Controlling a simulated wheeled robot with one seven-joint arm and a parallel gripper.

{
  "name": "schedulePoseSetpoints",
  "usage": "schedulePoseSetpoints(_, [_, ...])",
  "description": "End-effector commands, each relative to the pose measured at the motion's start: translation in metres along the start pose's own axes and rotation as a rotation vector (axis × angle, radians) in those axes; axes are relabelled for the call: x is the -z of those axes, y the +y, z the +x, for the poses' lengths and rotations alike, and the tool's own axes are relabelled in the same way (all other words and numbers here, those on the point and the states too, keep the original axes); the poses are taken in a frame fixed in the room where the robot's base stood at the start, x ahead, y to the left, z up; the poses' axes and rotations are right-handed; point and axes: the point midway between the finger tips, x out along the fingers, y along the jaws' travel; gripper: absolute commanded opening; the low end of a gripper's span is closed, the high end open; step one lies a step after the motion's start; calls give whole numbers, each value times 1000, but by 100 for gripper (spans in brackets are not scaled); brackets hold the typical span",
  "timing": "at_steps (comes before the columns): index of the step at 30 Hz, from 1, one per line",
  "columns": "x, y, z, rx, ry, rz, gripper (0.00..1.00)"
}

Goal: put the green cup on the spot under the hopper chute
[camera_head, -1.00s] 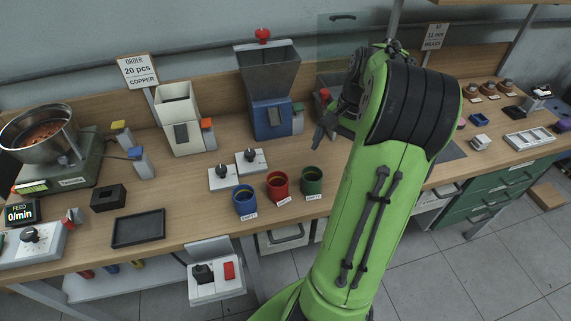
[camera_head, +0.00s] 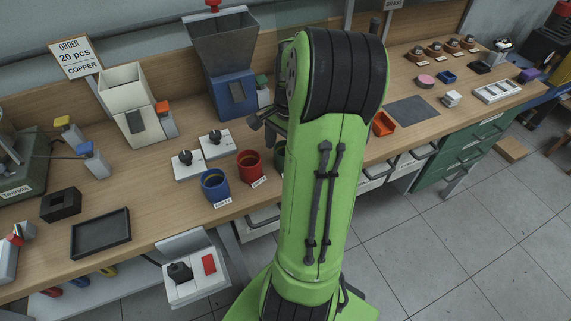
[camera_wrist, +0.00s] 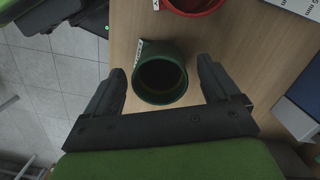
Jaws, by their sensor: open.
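The green cup (camera_wrist: 160,79) stands on the wooden bench between my gripper's two open fingers in the wrist view. Its mouth faces the camera and its inside looks dark. In the head view only a sliver of the green cup (camera_head: 279,156) shows behind my arm. My gripper (camera_wrist: 162,88) is open, with bare wood between each finger and the cup. The hopper (camera_head: 222,48) with a grey bin and blue base stands at the back of the bench. The spot under its chute (camera_head: 237,91) cannot be made out clearly.
A red cup (camera_head: 251,166) and a blue cup (camera_head: 214,184) stand left of the green cup. Two white knob boxes (camera_head: 188,164) lie behind them. A white hopper (camera_head: 131,103) and a black tray (camera_head: 101,233) are farther left. My arm hides the bench behind it.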

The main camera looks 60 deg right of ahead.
Motion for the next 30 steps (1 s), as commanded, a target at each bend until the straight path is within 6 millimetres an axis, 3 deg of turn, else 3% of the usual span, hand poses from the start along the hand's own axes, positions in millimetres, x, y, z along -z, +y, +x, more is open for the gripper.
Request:
schedulePoseSetpoints(2, [0,0,10,0,0,0,89])
schedulePoseSetpoints(8, [0,0,10,1,1,0,89])
schedulePoseSetpoints(21, [0,0,9,1,1,-1,25])
schedulePoseSetpoints(27, [0,0,8,2,1,-1,21])
schedulePoseSetpoints(30, [-2,0,-6,2,3,-1,21])
